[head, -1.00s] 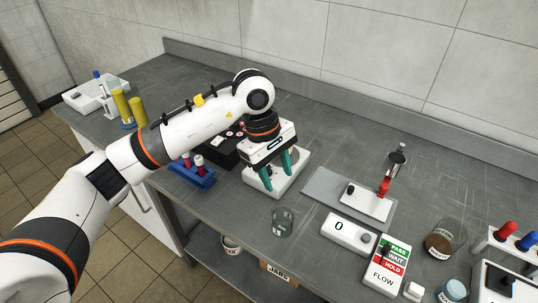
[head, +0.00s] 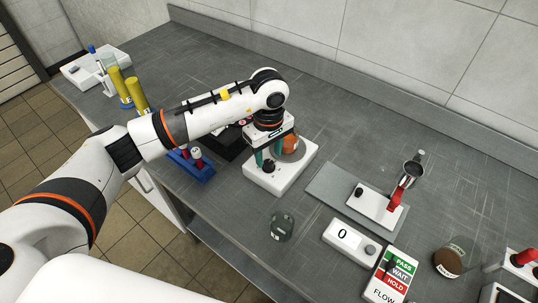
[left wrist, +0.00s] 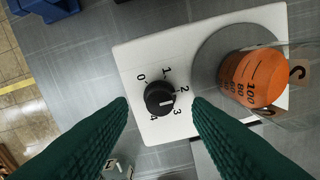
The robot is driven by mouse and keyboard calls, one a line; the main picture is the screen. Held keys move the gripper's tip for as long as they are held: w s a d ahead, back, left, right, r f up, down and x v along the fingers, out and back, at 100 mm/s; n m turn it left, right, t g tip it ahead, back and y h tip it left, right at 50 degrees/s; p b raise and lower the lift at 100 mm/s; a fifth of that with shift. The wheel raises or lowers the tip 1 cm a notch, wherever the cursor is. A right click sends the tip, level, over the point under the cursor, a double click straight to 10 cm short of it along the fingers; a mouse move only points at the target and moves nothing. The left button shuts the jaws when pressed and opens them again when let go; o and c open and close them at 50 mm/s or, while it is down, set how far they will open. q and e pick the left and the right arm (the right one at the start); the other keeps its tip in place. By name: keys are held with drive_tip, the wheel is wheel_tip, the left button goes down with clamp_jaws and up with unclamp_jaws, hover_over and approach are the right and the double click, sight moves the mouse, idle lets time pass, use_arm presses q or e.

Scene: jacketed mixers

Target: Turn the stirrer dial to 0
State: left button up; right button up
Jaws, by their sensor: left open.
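The stirrer is a white box (head: 291,176) on the bench. Its round plate carries a beaker of orange liquid (head: 291,143), also in the left wrist view (left wrist: 252,80). The stirrer dial (head: 268,166) is a black knob at the box's near-left end. In the left wrist view, the dial (left wrist: 159,98) has marks 0 to 4 around it, and its white line points between 2 and 3. My left gripper (left wrist: 159,103) is open, its green fingers on either side of the dial with gaps; I cannot tell its height above it. My right gripper is not in view.
A blue rack with red-capped tubes (head: 192,168) and a dark box (head: 228,145) stand left of the stirrer. An empty glass beaker (head: 281,227) stands in front.

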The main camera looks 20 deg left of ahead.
sight(269, 165)
use_arm(q)
wheel_tip(269, 165, down, 2)
drive_tip(key=shift+f, duration=0.4)
drive_tip(key=shift+c, duration=0.4)
drive_tip(key=c, duration=0.9)
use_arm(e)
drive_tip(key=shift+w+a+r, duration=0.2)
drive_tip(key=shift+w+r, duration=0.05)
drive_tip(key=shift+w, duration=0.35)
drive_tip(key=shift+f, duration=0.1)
